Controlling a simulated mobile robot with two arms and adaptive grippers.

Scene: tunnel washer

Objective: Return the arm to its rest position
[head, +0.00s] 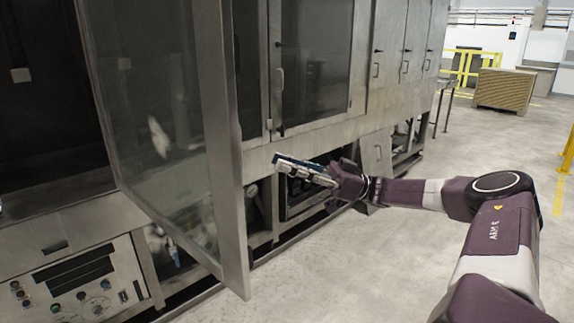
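My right arm (500,235) comes in from the lower right and bends at the elbow. It reaches left toward the washer, a long grey steel machine (330,135). My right gripper (283,163) is in front of the machine's lower edge, to the right of an open glass door (165,120). The gripper's fingers lie close together and point left. I see no object in it, but the gap between the fingers is too small to tell. My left gripper is not in view.
The open door swings out toward me at the left. A control panel (75,285) with knobs is at the lower left. The grey floor (370,270) is clear below my arm. A brown crate (504,90) and yellow railings (465,65) stand far back.

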